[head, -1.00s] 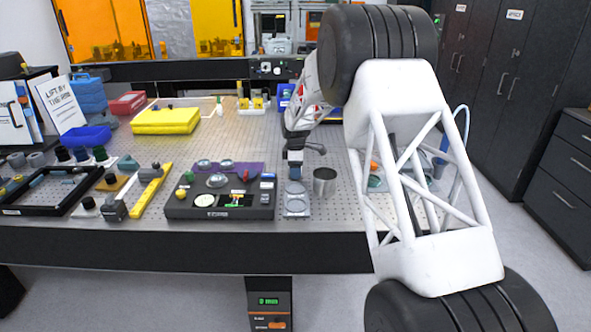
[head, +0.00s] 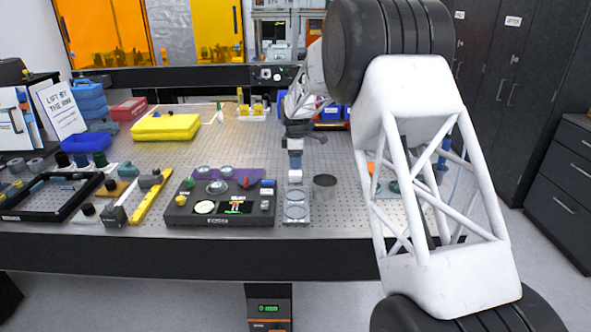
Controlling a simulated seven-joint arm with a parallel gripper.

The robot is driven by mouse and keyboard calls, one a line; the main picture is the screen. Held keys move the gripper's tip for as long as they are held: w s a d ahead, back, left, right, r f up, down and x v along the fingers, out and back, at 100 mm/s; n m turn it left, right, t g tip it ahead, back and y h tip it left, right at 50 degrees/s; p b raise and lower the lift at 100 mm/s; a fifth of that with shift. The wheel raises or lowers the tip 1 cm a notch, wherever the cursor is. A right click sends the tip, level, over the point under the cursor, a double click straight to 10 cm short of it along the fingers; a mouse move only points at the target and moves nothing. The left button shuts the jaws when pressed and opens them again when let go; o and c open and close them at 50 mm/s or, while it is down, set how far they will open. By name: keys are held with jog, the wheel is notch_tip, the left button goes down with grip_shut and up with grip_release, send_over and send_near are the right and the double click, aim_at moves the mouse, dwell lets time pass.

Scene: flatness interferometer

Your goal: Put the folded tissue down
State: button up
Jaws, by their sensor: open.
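My gripper (head: 295,163) is open, pointing down above the back end of a grey plate with round recesses (head: 308,221). A small white piece (head: 295,177), which looks like the folded tissue, shows right under the fingertips. It is too small to tell whether it rests on the plate or still touches a finger.
A black instrument box (head: 180,217) with a small screen is just left of the plate.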

aim_at(296, 173)
jog(key=shift+r, duration=2.65)
jog(key=s+d+r+m, duration=0.3)
jog(key=s+d+r, duration=0.15)
jog(key=s, duration=0.65)
jog(key=s+d+r+m+t, duration=0.1)
jog(key=s+d+r+m, duration=0.3)
jog(key=s, duration=0.6)
jog(key=s+d+r+m, duration=0.2)
jog(key=s+d+r, duration=0.3)
jog(key=s, duration=0.6)
jog(key=s+d+f+m, duration=0.1)
jog(key=s+m, duration=0.2)
jog(key=s, duration=0.7)
jog(key=s+d+f+m+t, duration=0.1)
jog(key=s+d+f+m, duration=0.1)
jog(key=s, duration=0.9)
jog(key=s+d+f+m, duration=0.1)
jog(key=s+m, duration=0.3)
jog(key=s, duration=0.7)
jog(key=shift+d+f+t, duration=0.25)
jog(key=shift+f+t, duration=0.05)
jog(key=shift+f, duration=0.45)
jog(key=shift+o, duration=0.5)
